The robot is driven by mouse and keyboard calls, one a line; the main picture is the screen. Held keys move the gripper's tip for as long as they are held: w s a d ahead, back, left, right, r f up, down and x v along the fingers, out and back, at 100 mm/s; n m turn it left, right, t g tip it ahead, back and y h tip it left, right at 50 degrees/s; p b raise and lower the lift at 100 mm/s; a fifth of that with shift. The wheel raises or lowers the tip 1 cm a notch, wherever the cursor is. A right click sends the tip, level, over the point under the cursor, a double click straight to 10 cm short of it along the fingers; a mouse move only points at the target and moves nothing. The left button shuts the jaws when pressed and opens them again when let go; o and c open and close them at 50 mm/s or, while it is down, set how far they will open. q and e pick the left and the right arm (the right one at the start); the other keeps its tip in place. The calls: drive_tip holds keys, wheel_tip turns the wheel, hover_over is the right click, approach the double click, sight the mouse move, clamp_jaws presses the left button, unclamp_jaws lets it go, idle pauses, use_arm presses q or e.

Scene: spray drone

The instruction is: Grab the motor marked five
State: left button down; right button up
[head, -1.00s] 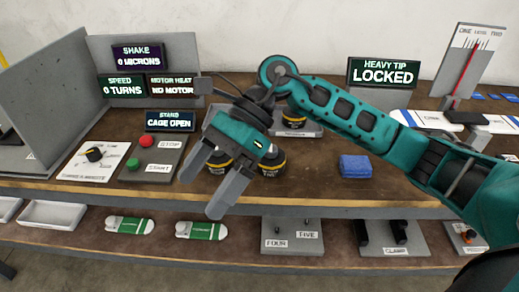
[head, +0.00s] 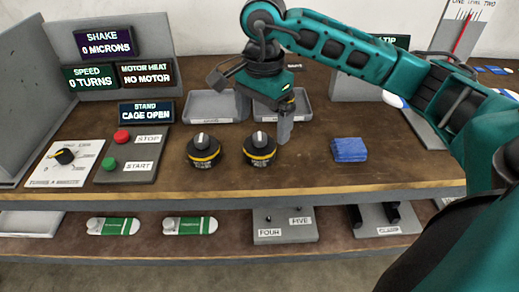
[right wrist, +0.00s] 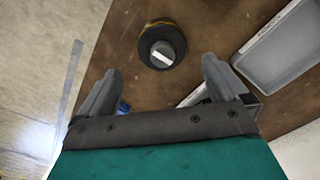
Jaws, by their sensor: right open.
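Two black motors with yellow bands stand upright on the bench in the head view, a left one (head: 203,150) and a right one (head: 260,149). Their small markings are too blurred to read. My right gripper (head: 264,122) is open and empty, close behind and above the right motor. In the right wrist view a motor (right wrist: 162,45), apparently the right one, lies ahead of the open fingers (right wrist: 161,70), apart from them. My left gripper is not in view.
Grey trays (head: 209,106) stand behind the motors. A blue folded cloth (head: 349,150) lies to the right. The stop and start button panel (head: 133,154) is at left. A stand labelled FOUR and FIVE (head: 285,226) sits on the lower shelf. The bench front is clear.

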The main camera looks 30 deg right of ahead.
sight(259, 136)
drive_tip(key=f, duration=0.5)
drive_tip(key=shift+w+a+f, duration=0.15)
drive_tip(key=shift+a+f, duration=0.05)
drive_tip(key=shift+a, duration=0.05)
drive_tip(key=c, duration=1.5)
drive_tip(key=shift+r, duration=0.1)
drive_tip(key=shift+r, duration=0.1)
